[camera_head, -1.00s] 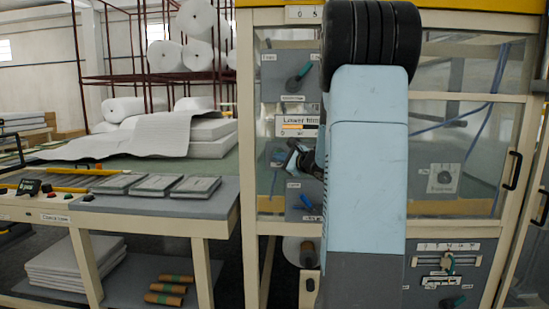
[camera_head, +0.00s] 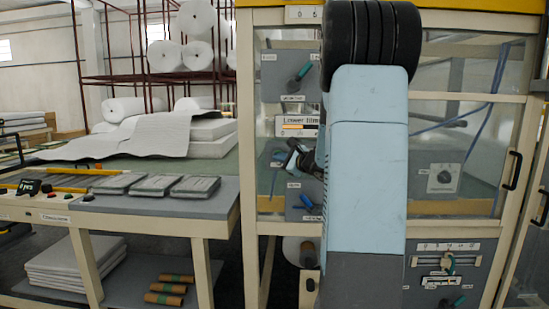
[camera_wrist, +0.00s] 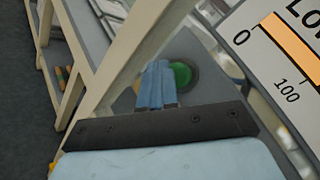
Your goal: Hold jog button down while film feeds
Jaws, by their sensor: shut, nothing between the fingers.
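A round green button (camera_wrist: 180,75) with a dark rim sits on a grey panel (camera_wrist: 205,45) in the wrist view. My gripper (camera_wrist: 158,66) is shut and empty; its blue fingers overlap the left side of the button's rim. I cannot tell whether the tips press the button. In the head view my gripper (camera_head: 291,158) shows as a dark shape left of my pale blue arm, at the cabinet front; the button cannot be made out there. The "Lower film" gauge (camera_head: 297,125) with an orange bar is just above it, and also fills the wrist view's upper right (camera_wrist: 285,50).
A cream-framed cabinet with a glazed door (camera_head: 470,150) and a black handle surrounds the work spot. Left of it stands a bench (camera_head: 120,205) with grey pads and small controls. White rolls (camera_head: 197,18) lie on a rack behind. A post (camera_wrist: 135,60) runs close left of my fingers.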

